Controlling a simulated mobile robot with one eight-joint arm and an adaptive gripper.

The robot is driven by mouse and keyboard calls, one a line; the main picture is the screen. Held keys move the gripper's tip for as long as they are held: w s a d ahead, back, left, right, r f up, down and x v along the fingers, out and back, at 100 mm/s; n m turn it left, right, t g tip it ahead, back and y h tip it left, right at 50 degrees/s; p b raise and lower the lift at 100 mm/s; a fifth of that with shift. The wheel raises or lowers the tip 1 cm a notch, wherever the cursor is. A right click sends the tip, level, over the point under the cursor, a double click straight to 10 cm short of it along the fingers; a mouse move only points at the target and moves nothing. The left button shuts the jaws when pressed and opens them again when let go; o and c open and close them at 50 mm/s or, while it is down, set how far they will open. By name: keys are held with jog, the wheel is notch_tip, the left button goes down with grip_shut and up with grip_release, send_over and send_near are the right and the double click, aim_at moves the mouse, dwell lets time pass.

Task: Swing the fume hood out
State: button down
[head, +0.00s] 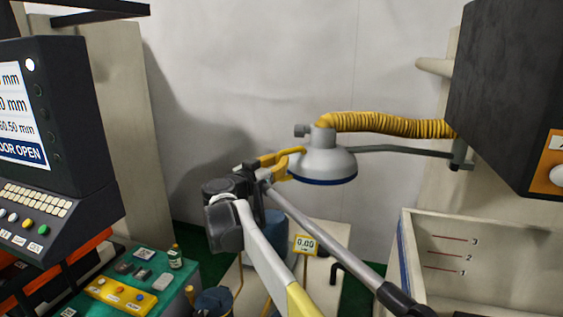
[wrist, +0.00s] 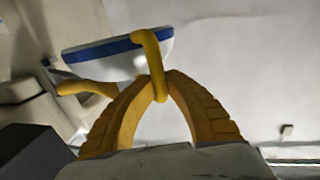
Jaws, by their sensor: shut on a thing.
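The fume hood (head: 322,162) is a grey dome with a blue rim, hanging from a grey swing arm (head: 400,150) in the middle of the head view. A yellow ribbed hose (head: 385,124) runs from its top to the right. In the wrist view the hood (wrist: 115,55) is at upper left, with its yellow handle (wrist: 153,62) hanging between my fingertips. My gripper (head: 272,160) is at the hood's left side. In the wrist view my yellow gripper fingers (wrist: 168,84) are closed together on the handle. The exact contact is partly hidden in the head view.
A dark machine head (head: 505,95) is at upper right, above an open tank (head: 480,225) with level marks. A control console (head: 50,130) reading "DOOR OPEN" and a green-topped bench (head: 165,280) are at left. The pale wall behind the hood is bare.

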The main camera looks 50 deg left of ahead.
jog(key=shift+a, duration=0.25)
jog(key=c, duration=1.4)
grip_release()
jog(key=shift+r, duration=0.1)
jog(key=shift+d, duration=0.1)
jog(key=shift+s, duration=0.1)
jog(key=v, duration=1.2)
